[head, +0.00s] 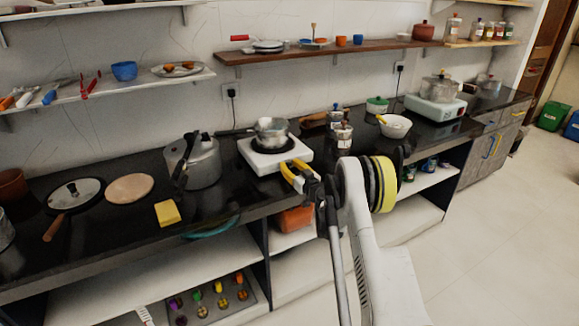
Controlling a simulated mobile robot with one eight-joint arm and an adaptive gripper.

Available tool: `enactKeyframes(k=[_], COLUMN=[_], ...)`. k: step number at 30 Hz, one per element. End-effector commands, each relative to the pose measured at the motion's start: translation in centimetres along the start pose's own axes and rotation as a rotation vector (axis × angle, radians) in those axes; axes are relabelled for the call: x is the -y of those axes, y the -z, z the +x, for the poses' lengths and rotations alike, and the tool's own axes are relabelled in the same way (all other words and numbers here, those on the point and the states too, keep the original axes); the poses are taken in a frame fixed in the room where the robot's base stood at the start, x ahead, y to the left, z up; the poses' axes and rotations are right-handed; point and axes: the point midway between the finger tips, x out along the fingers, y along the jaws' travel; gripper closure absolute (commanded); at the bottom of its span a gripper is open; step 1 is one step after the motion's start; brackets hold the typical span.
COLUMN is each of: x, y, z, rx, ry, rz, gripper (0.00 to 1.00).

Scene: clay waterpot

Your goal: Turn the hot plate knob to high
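A white hot plate (262,161) sits on the black counter near the middle of the head view, with a metal pot (272,130) on it. My gripper (290,166), with yellow fingers, is at the front right edge of this hot plate. The fingers overlap its front face in the picture. I cannot see a knob there; the gripper may hide it. I cannot tell whether the fingers touch the hot plate or are closed on anything. A second white appliance (436,112) with a pot on it stands farther right on the counter.
Jars (342,138) and a white bowl (396,127) stand to the right. The floor (490,240) at right is clear.

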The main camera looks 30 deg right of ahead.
Motion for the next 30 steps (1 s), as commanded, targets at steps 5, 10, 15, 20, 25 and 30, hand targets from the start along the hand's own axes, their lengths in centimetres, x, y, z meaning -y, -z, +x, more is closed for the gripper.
enactKeyframes(k=[5, 10, 15, 20, 25, 30], x=[0.01, 0.02, 0.0, -0.09, -0.24, -0.39], y=[0.0, -0.01, -0.03, -0.05, -0.08, -0.14], z=[-0.01, 0.0, 0.01, 0.01, 0.02, 0.03], rx=[0.0, 0.0, 0.0, 0.0, 0.0, 0.0], ry=[0.0, 0.0, 0.0, 0.001, 0.001, 0.002], rz=[0.0, 0.0, 0.02, 0.086, 0.198, 0.317], gripper=[1.0, 1.0, 1.0, 1.0, 1.0, 1.0])
